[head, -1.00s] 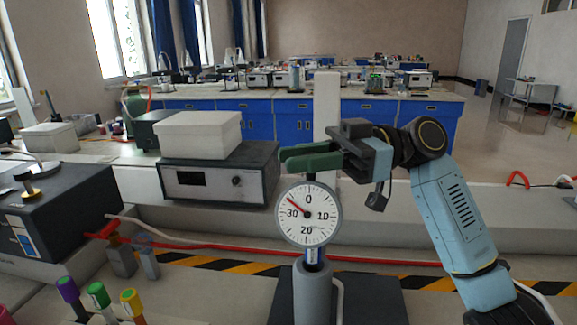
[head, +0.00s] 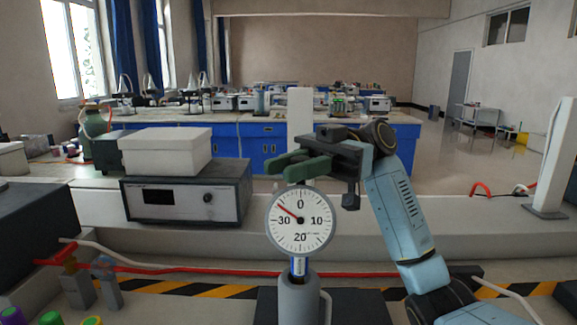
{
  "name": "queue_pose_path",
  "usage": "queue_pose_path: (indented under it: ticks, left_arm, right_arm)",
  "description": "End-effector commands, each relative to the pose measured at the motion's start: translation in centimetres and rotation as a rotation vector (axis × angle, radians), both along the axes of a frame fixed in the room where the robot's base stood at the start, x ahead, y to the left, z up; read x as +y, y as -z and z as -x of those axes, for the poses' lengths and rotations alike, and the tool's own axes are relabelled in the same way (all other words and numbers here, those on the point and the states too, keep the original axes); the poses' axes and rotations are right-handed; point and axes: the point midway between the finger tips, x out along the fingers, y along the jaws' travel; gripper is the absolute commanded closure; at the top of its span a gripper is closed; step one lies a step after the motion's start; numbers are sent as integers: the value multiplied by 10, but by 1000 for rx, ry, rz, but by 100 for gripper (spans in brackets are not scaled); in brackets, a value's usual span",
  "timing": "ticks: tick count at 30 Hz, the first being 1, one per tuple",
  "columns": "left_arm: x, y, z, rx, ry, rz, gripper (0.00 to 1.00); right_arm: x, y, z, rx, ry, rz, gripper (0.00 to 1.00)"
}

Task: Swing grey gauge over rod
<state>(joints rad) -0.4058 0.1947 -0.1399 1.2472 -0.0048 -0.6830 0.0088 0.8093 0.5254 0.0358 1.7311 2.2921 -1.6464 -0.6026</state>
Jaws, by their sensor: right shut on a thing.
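The grey gauge (head: 300,221) has a round white dial with a red needle and stands upright, facing me, near the middle of the head view. A short stem with a blue band (head: 298,266) runs from its underside to a grey cylinder (head: 298,303) on a dark base. My right gripper (head: 298,168) has green fingers and is shut at the gauge's top, with its arm coming from the right. The fingers hide the exact grip. A pale upright post (head: 300,115) shows behind the gripper. I cannot tell which part is the rod. My left gripper is out of view.
A dark instrument box (head: 190,195) with a white box (head: 166,151) on top stands behind left. Another pale post (head: 551,160) stands at the right. A red cable (head: 190,270) crosses behind the gauge. Coloured caps (head: 50,317) show at lower left. The ledge right of my arm looks mostly clear.

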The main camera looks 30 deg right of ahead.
Motion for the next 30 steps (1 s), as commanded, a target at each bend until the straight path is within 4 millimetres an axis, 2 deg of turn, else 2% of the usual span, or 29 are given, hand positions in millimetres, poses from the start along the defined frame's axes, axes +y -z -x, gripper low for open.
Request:
queue_pose_path:
  ticks: [1, 4, 5, 10, 18, 22, 26, 30]
  left_arm:
    - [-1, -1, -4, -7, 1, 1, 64]
    - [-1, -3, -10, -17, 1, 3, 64]
    - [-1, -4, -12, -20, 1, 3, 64]
    - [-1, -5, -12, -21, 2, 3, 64]
    - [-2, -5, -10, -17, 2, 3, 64]
    - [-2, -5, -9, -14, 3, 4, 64]
    - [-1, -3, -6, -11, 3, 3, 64]
    - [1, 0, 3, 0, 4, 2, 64]
  right_arm:
    - [3, 7, 3, 6, -18, 20, 100]
    - [3, 6, 3, 6, -19, 19, 100]
    - [3, 6, 3, 6, -19, 19, 75]
    - [3, 4, 2, 3, -16, 15, 54]
    - [1, 1, 2, 0, -12, 11, 54]
    - [-8, 0, -1, 0, -11, 11, 54]
    - [-30, 0, -6, 2, -9, 10, 54]
    - [-62, -1, -14, 3, -9, 9, 54]
